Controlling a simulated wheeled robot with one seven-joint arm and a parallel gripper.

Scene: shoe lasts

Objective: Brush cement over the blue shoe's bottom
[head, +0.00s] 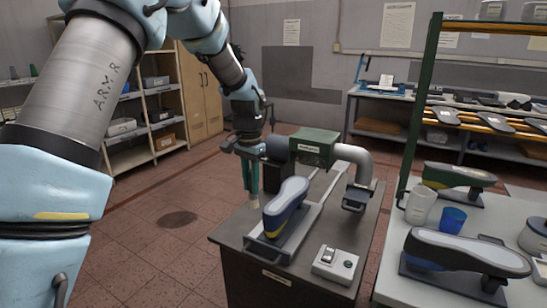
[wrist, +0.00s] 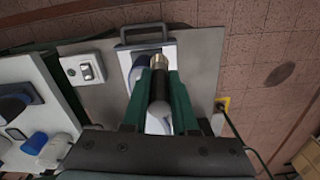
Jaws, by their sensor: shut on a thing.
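The blue shoe (head: 287,210) sits bottom up on a metal plate on the dark bench, its grey bottom facing upward. It shows partly in the wrist view (wrist: 137,73), where my gripper and the brush cover much of it. My gripper (head: 251,188) is shut on a brush, pointing down at the left of the shoe in the head view. The brush's dark handle (wrist: 159,88) lies between the green fingers, and its pale bristles (head: 255,202) hang below them. I cannot tell whether the bristles touch anything.
A green-topped machine with a thick grey pipe (head: 355,160) stands behind the shoe. A switch box (head: 337,264) sits at the bench front. The right table holds another upturned shoe (head: 465,250), a white cup (head: 420,205) and a blue cup (head: 453,219). Floor at left is clear.

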